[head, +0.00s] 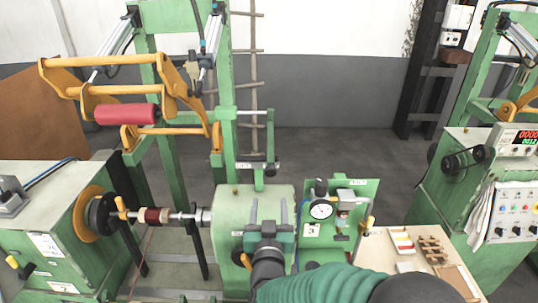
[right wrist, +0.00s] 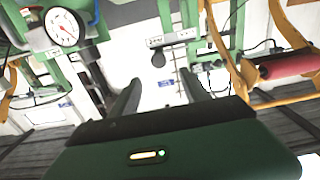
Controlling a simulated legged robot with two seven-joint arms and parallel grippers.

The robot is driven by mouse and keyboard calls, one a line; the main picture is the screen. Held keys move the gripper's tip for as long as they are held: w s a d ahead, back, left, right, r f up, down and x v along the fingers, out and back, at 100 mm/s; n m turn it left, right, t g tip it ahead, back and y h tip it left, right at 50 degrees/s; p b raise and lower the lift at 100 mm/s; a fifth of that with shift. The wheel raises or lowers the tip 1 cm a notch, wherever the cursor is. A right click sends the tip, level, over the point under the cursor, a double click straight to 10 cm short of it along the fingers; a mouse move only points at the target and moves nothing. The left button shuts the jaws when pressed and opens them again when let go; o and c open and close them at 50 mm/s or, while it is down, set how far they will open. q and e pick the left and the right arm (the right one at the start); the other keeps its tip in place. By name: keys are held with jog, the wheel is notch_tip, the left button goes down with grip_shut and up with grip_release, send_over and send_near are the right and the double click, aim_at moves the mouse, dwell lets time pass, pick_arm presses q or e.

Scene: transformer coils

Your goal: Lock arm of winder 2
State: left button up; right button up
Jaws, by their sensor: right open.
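The roller hangs above the shaft with a dark red coil (head: 152,215). My right gripper (head: 268,207) is open and empty, with its fingers apart in front of the green block right of the shaft. It touches nothing that I can see. In the right wrist view, the yellow arm (right wrist: 245,75) and red roller (right wrist: 288,65) are at the right, beyond the open fingers.
A green panel with a round gauge (head: 320,209) stands just right of my gripper. A small table (head: 375,250) with parts is at the lower right. Another green machine with a control panel (head: 515,205) stands farther right. Grey floor is free behind.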

aim_at(270, 173)
jog(key=w+p, duration=0.6)
jog(key=w, duration=0.8)
jog(key=shift+w+d+p, duration=0.1)
jog(key=shift+w+p, duration=0.2)
jog(key=shift+w, duration=0.05)
jog(key=shift+w+r, duration=0.1)
jog(key=shift+w, duration=0.1)
jog(key=shift+s+r, duration=0.25)
jog(key=shift+s, duration=0.15)
jog(key=shift+w+d+f, duration=0.1)
jog(key=shift+w+f, duration=0.1)
jog(key=shift+w, duration=0.1)
jog(key=c, duration=0.6)
pick_arm(q)
jog(key=v, duration=0.7)
jog(key=shift+d+r, duration=0.15)
jog(key=shift+r, duration=0.2)
pick_arm(e)
grip_shut()
